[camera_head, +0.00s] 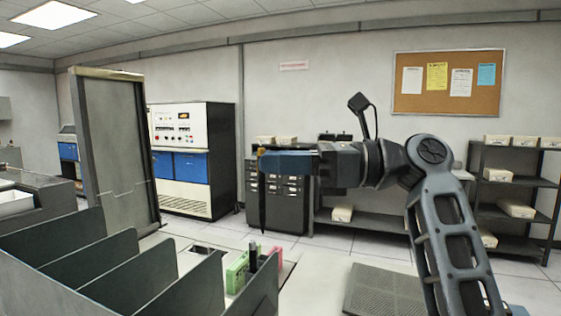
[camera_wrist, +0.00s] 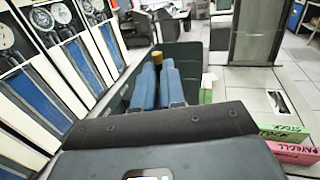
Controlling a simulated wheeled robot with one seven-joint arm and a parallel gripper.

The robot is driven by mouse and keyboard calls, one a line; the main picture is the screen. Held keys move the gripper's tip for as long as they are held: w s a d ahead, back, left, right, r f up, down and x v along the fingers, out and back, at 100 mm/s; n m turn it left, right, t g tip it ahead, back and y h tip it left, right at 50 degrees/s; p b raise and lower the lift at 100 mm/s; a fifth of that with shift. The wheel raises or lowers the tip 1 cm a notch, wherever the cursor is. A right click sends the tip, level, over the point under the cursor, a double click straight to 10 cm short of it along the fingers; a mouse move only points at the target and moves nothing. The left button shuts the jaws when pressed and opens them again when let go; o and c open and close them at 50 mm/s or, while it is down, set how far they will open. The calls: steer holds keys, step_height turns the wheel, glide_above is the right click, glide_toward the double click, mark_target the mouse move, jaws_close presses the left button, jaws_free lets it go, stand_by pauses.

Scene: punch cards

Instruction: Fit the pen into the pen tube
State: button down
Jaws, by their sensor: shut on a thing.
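My gripper (camera_head: 268,161) is shut on the pen at the centre of the head view. The pen (camera_head: 262,208) is long, thin and dark with an ochre top, and hangs upright below my blue fingers. In the wrist view, its ochre end (camera_wrist: 157,59) shows between the tips of my gripper (camera_wrist: 158,72). A short dark upright piece (camera_head: 253,257) stands below, between green and pink pieces; it may be the pen tube, but I cannot tell for sure. The pen's lower end appears above and close to it in the picture; the depth gap is unclear.
A dark divided rack (camera_head: 120,262) fills the lower left. A green block (camera_head: 237,273) and a pink block (camera_head: 275,258) stand beside it. The wrist view shows labels "STOCK" (camera_wrist: 284,132) and "PAYROLL" (camera_wrist: 294,152). A tall grey panel (camera_head: 113,150) stands behind the rack.

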steer(key=shift+f, duration=0.2)
steer(key=shift+f, duration=1.45)
steer(key=shift+f, duration=0.25)
step_height(320, 180, down, 9)
steer(key=shift+r, duration=0.2)
stand_by(1.4)
steer(key=shift+f, duration=0.1)
stand_by(0.3)
steer(key=c, duration=1.1)
jaws_free()
steer(key=shift+c, duration=0.2)
